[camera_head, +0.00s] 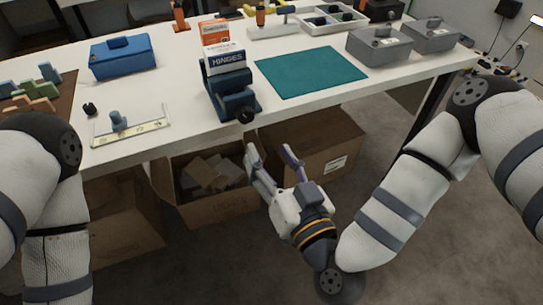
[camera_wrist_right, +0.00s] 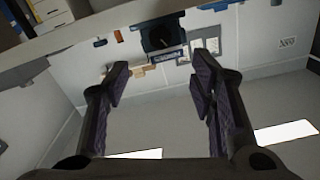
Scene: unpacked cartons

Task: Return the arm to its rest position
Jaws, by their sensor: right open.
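The right wrist view also shows the open fingers (camera_wrist_right: 158,88) with a clear gap. My right arm (camera_head: 400,205) comes in from the right and bends at the elbow towards the gripper. My left arm (camera_head: 45,200) shows at the left edge, but its gripper is out of view.
The white table (camera_head: 205,140) holds a dark blue device with a HINGES box (camera_head: 224,60), a teal mat (camera_head: 310,72), a blue case (camera_head: 123,57) and grey boxes (camera_head: 380,46). Under its edge stand an open carton (camera_head: 215,208) with contents and another carton (camera_head: 320,145).

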